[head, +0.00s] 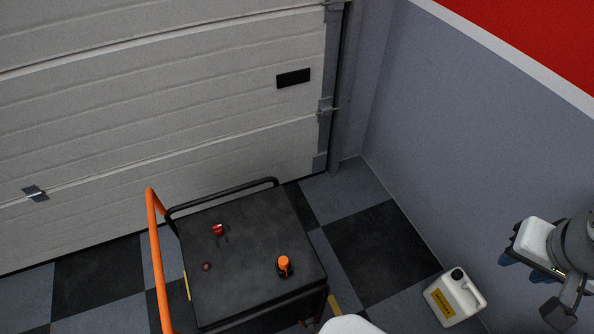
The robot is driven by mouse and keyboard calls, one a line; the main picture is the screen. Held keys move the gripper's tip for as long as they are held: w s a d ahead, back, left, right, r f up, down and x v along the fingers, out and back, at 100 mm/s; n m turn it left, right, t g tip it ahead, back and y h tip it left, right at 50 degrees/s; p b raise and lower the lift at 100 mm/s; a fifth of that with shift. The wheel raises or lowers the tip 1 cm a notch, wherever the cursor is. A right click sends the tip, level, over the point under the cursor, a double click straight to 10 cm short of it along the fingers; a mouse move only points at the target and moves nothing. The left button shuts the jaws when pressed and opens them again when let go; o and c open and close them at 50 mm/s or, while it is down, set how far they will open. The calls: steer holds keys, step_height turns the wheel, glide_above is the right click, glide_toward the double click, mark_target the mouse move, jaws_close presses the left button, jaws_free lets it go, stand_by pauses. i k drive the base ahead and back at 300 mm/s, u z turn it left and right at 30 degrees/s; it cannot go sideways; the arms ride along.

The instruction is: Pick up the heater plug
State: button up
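No heater plug can be told for certain. On the black top of a cart (246,245) stand a red piece (218,230), a smaller dark red piece (206,266) to its lower left, and an orange-topped black piece (284,264) near the right front. They are too small to tell which is the plug. My gripper (562,309) shows partly at the lower right edge, dark and cut off by the frame. It is well right of the cart and apart from these pieces. Whether its fingers are open or shut is not visible.
The cart has an orange handle (157,265) on its left and a black rail (222,194) at the back. A white canister (455,297) stands on the floor to the right. A pale garage door (160,120) and a grey wall (470,160) bound the chequered floor.

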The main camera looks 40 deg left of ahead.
mark_target(283, 261)
steer(key=u, duration=1.5)
steer(key=k, duration=0.55)
steer(key=u, duration=0.35)
steer(key=i, duration=0.5)
steer(key=u, duration=0.6)
steer(key=k, duration=0.5)
steer(key=z, duration=0.45)
steer(key=i, duration=0.5)
steer(key=u, duration=0.05)
